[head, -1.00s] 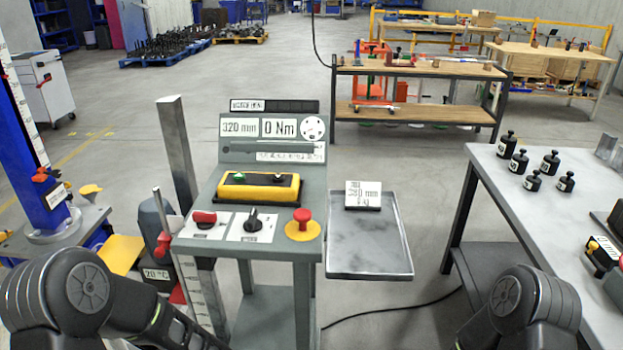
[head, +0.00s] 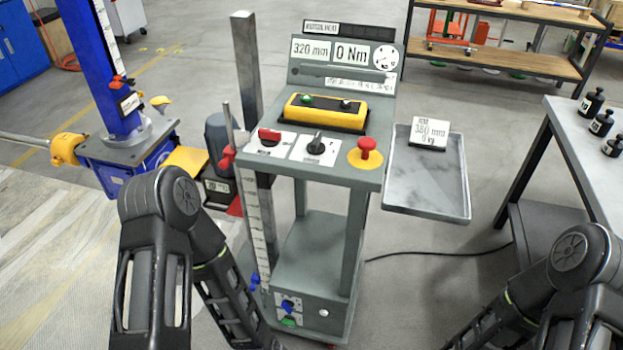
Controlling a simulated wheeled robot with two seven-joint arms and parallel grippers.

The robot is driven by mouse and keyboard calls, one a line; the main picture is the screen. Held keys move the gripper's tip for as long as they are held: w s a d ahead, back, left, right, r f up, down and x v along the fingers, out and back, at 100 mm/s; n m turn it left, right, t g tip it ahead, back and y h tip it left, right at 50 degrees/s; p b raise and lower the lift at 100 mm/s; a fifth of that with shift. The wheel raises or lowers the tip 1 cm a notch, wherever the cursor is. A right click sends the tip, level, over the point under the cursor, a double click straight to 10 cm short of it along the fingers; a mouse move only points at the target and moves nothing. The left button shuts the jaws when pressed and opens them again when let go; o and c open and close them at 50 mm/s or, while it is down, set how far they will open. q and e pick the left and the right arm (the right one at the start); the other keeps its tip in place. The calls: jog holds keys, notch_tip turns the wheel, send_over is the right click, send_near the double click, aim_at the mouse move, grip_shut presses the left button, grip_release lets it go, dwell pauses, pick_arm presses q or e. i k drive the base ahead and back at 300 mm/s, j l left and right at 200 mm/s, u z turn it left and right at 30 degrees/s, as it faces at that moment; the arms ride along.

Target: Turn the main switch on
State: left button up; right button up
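A grey control cart (head: 345,180) stands in the middle of the head view. On its top panel, a red rotary switch (head: 269,137) sits on a white plate at the left. A black rotary knob (head: 316,143) sits on a second white plate beside it. The plate labels are too small to read. A red mushroom button (head: 367,147) on a yellow disc is at the right. Behind them is a yellow box with a green button (head: 307,100) and a black one. Both my arms show at the bottom, but neither gripper is in view.
A grey tray (head: 428,178) with a display card is at the cart's right. A blue column (head: 105,75) on a base stands at the left. A table with black weights (head: 591,104) is at the right. A black cable crosses the floor. Low on the cart is a blue knob (head: 288,305).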

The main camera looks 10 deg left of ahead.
aim_at(270, 138)
jog(key=k+j+z, duration=0.15)
jog(key=z, duration=0.25)
jog(key=k+j+z, duration=0.15)
jog(key=j+z, duration=0.2)
